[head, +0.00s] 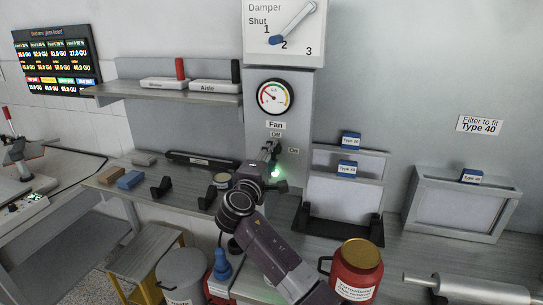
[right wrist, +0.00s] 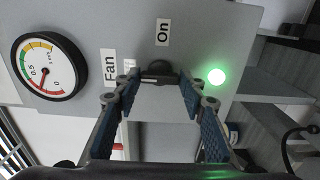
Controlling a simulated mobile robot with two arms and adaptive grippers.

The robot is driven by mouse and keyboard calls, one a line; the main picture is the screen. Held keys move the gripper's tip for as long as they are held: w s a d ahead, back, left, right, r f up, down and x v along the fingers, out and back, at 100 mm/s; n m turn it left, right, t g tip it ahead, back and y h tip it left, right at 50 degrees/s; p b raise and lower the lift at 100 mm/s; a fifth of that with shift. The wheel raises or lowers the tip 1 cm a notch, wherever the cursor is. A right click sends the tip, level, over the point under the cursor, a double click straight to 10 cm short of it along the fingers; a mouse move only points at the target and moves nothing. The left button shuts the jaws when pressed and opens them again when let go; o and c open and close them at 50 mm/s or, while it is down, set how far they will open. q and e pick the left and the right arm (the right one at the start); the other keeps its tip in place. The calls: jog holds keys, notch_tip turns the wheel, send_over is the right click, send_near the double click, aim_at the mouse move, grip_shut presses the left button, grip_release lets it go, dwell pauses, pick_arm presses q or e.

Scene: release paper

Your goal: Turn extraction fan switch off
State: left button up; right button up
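The fan switch is a small dark knob (right wrist: 157,70) on the grey panel, seen in the right wrist view beside the "On" label (right wrist: 163,32). In the head view my gripper mostly hides it, below the "Fan" and "Off" labels (head: 275,134), with "On" (head: 293,150) to the right. A green lamp (head: 275,173) glows below; it also shows in the right wrist view (right wrist: 216,76). My right gripper (head: 271,160) is at the panel. In the wrist view its blue-padded fingers (right wrist: 158,88) are apart, on either side of the knob; I cannot tell whether they touch it. My left gripper is not in view.
A round gauge (head: 275,97) and a damper dial (head: 291,24) are above the switch. Framed filters (head: 345,197) stand to the right. A red canister (head: 354,268) stands close to my right arm. A wall shelf (head: 170,97) is at the left.

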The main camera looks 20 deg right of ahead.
jog(key=o, duration=0.4)
jog(key=v, duration=1.2)
jog(key=shift+a, duration=0.1)
